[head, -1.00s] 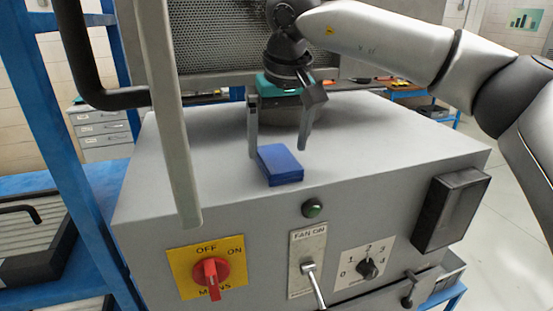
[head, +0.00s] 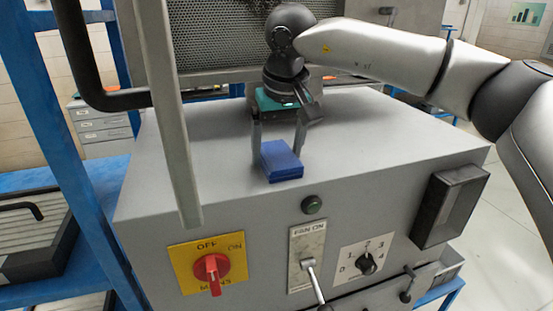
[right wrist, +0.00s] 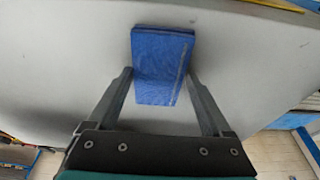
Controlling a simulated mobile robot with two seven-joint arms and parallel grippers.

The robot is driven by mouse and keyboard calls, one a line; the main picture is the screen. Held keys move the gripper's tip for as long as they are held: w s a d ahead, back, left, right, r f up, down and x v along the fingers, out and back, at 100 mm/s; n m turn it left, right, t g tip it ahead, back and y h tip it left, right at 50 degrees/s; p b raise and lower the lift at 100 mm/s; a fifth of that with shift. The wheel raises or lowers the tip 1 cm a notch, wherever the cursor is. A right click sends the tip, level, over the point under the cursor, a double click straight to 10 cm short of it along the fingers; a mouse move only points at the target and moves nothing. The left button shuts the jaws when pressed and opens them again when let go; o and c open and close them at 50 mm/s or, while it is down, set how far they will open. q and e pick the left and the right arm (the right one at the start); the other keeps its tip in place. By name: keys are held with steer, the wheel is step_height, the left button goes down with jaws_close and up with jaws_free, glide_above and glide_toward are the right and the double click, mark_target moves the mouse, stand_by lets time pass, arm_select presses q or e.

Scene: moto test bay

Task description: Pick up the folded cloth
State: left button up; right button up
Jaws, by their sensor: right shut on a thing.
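The folded cloth (head: 281,160) is a small blue block-like bundle on the grey top of the machine cabinet (head: 370,140), near its front edge. My right gripper (head: 277,146) points down over it in the head view, with one finger on each side of the cloth. In the right wrist view the cloth (right wrist: 160,62) sits between the two fingertips (right wrist: 158,76), and the jaws are shut on it. I cannot tell any gap between the cloth and the cabinet top. My left gripper is not in view.
A grey upright bar (head: 170,120) stands at the left. A mesh panel (head: 215,45) rises behind.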

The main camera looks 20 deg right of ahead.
steer(key=shift+c, duration=0.6)
steer(key=shift+r, duration=0.1)
steer(key=shift+r, duration=0.5)
step_height(320, 180, up, 10)
step_height(320, 180, up, 9)
steer(key=p, duration=0.1)
glide_above(277, 155)
steer(key=shift+w, duration=0.1)
